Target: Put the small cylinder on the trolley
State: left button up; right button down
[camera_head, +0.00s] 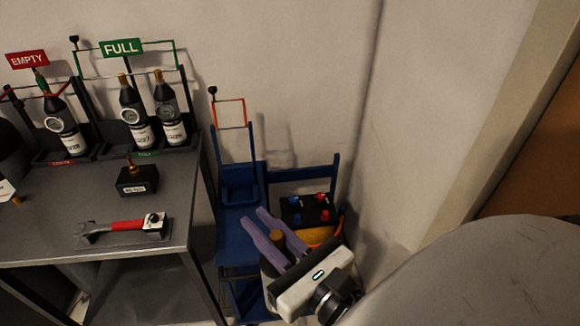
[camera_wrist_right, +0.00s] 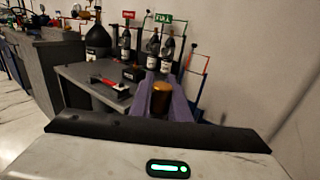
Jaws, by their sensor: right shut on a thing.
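My right gripper (camera_head: 254,217), with purple fingers, is shut on a small cylinder (camera_head: 277,238) with a brown top. The brown top also shows between the fingers in the right wrist view (camera_wrist_right: 161,98). The cylinder's lower part is largely hidden by the fingers and wrist. The blue trolley (camera_head: 231,246) stands against the wall, right of the table. The gripper and cylinder appear in front of its right part; I cannot tell whether they touch it. My left gripper is not in view.
A grey table (camera_head: 50,225) holds a red-handled tool (camera_head: 126,226), a small black block (camera_head: 137,179) and dark bottles in racks under an EMPTY sign (camera_head: 27,59) and a FULL sign (camera_head: 122,48). A black box with red and blue knobs (camera_head: 307,209) sits behind my gripper.

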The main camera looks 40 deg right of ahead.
aim_at(240, 197)
jog(key=z, duration=0.2)
jog(key=i, duration=1)
